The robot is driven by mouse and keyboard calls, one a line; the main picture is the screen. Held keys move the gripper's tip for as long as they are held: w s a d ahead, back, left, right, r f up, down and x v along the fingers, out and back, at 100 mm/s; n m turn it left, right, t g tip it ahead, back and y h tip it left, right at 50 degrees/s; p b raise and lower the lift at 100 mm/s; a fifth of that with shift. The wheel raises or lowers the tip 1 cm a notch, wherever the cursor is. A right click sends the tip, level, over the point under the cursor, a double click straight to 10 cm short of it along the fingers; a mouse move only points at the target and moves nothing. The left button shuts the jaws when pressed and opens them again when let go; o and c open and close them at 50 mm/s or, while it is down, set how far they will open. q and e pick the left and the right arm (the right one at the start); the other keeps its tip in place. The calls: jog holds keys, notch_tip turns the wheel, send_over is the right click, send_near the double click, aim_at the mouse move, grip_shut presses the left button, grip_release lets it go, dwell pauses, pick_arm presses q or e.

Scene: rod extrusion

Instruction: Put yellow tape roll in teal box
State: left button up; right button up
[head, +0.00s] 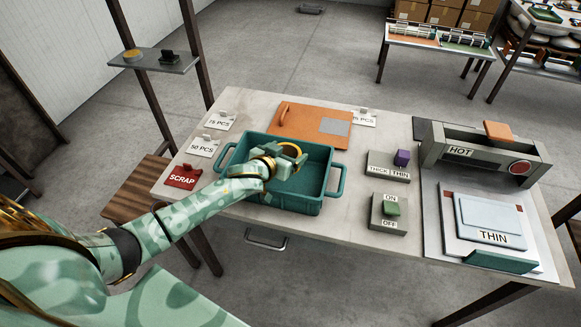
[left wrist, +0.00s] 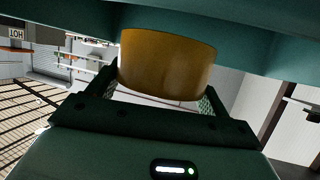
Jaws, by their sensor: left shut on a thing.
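The teal box (head: 304,204) stands on the table with a handle at each end. My left gripper (head: 288,158) is over the box's opening. It is shut on the yellow tape roll (head: 291,148), which is partly hidden by the fingers in the head view. In the left wrist view the roll (left wrist: 168,62) sits between the two fingers, with teal surface filling the top of the picture. I cannot tell whether the roll touches the box floor. My right gripper is not in view.
An orange board (head: 300,121) lies behind the box. A red SCRAP holder (head: 184,177) stands left of it. A thick/thin switch (head: 388,168) and an on/off switch (head: 389,213) stand to its right, then the HOT machine (head: 470,150). A side shelf (head: 155,63) holds small items.

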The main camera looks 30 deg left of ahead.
pick_arm(q)
jog(key=shift+d+f, duration=0.25)
jog(key=shift+f, duration=0.05)
jog(key=f, duration=0.1)
jog(key=f+b, duration=0.2)
jog(key=f, duration=0.1)
jog(key=shift+w+d, duration=0.15)
jog(key=shift+d, duration=0.2)
jog(key=shift+r, duration=0.15)
